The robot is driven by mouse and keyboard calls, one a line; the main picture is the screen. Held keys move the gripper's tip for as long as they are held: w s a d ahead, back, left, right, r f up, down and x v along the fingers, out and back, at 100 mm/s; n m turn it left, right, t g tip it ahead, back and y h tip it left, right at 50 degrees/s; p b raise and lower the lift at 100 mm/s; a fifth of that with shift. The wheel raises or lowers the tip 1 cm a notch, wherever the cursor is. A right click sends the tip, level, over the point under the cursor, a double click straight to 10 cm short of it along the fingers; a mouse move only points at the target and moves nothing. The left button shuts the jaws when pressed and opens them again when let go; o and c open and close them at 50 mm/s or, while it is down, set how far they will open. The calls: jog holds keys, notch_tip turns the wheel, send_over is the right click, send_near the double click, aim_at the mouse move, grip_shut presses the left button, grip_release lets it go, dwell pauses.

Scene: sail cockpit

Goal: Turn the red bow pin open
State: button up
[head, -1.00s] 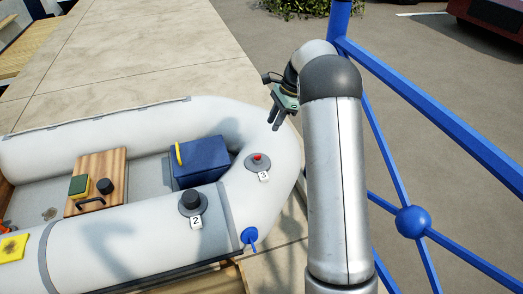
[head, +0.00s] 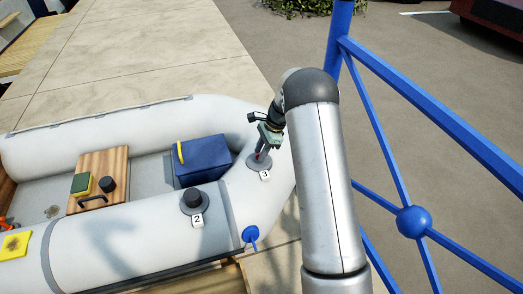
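The red bow pin (head: 257,156) sits on a round grey base (head: 259,165) on the inflatable boat's bow tube, beside a tag marked 3. Only a sliver of red shows now, because my gripper (head: 261,153) covers most of it. My gripper points down with its fingertips right at the pin. I cannot tell whether the fingers touch the pin or are closed on it, nor which way the pin is turned.
A black knob (head: 192,199) with tag 2 stands on the near tube. A blue box (head: 203,162) with a yellow handle lies inside the boat. A blue fitting (head: 250,235) is at the bow's outer edge. Blue railings (head: 440,110) run along the right.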

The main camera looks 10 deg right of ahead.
grip_shut()
